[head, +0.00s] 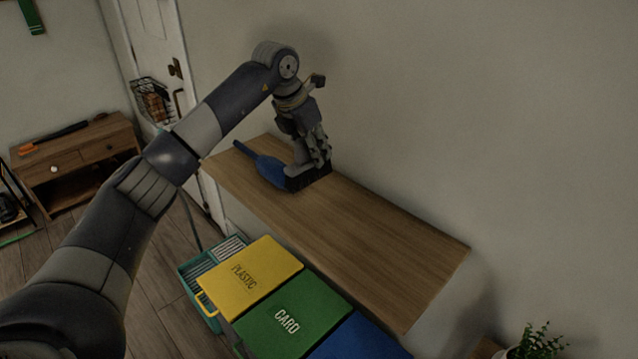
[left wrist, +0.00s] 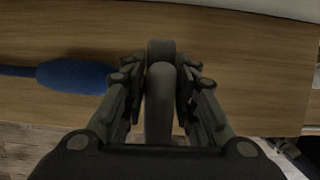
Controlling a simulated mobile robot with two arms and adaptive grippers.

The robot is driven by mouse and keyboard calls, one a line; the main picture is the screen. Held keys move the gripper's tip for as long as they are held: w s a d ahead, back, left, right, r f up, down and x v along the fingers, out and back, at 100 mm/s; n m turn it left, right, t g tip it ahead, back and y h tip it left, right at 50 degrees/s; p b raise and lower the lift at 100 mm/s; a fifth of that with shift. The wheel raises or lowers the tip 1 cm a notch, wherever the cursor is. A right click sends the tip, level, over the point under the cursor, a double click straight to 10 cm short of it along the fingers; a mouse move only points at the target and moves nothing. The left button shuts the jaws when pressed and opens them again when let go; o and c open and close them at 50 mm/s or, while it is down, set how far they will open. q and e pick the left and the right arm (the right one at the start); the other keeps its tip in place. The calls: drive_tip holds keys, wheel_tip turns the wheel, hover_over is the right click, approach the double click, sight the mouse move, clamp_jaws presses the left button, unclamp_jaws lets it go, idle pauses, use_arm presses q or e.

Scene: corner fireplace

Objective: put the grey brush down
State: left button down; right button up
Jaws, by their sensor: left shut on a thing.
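My left gripper (head: 316,152) is shut on the grey brush (left wrist: 158,112), just over the left part of a wooden shelf top (head: 370,225). In the left wrist view the brush's rounded grey body stands between the two fingers. In the head view the fingers partly hide it. A dark block-like part shows at its foot, low at the shelf surface; I cannot tell whether it touches the wood. My right gripper is not in view.
A blue brush-like thing (head: 268,168) with a long handle lies on the shelf, close left of the gripper. The shelf's right part is clear. Yellow (head: 250,275), green (head: 293,322) and blue (head: 358,340) bin lids stand below its front edge. A wall runs behind.

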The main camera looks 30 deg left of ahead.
sight(312, 180)
use_arm(q)
drive_tip(key=f, duration=0.1)
drive_tip(key=s+f+p, duration=0.1)
drive_tip(key=f, duration=0.2)
drive_tip(key=shift+s, duration=0.3)
drive_tip(key=shift+p+x, duration=0.65)
drive_tip(key=shift+x, duration=0.45)
drive_tip(key=shift+s+a+f, duration=0.1)
drive_tip(key=shift+f, duration=0.35)
drive_tip(key=shift+s+a+f, duration=0.1)
drive_tip(key=shift+f, duration=0.5)
drive_tip(key=c, duration=1.5)
unclamp_jaws()
drive_tip(key=shift+c, duration=0.2)
drive_tip(key=shift+o, duration=1.3)
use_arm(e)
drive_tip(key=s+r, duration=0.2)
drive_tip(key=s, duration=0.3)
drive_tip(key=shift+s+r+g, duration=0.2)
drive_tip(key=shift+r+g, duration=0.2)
